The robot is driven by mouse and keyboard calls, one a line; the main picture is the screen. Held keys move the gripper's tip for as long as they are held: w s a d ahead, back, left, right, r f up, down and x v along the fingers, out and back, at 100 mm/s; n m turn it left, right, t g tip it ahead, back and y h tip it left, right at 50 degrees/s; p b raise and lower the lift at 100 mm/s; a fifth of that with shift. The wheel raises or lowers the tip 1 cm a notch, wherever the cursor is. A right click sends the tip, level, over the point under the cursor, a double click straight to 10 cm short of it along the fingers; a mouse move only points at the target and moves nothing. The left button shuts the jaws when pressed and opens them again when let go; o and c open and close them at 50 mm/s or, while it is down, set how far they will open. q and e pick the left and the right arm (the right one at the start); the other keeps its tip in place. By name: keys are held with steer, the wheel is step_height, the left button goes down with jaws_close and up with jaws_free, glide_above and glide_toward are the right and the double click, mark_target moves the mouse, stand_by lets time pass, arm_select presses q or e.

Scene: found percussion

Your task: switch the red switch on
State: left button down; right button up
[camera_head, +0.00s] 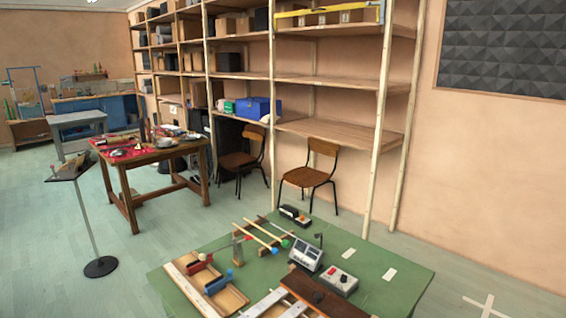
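On the green table (385,262) in the foreground stands a dark box with a pale top (339,281). A small red part (344,278) shows on that top and may be the red switch. It is too small to tell whether it is on or off. Neither my left nor my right gripper is in view, and nothing touches the box.
A brown board (322,298) lies in front of the box. Chairs (311,172) and shelves (330,82) stand behind. The table's right side is mostly clear.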

jaws_close()
steer(key=shift+d, duration=0.1)
stand_by(1.2)
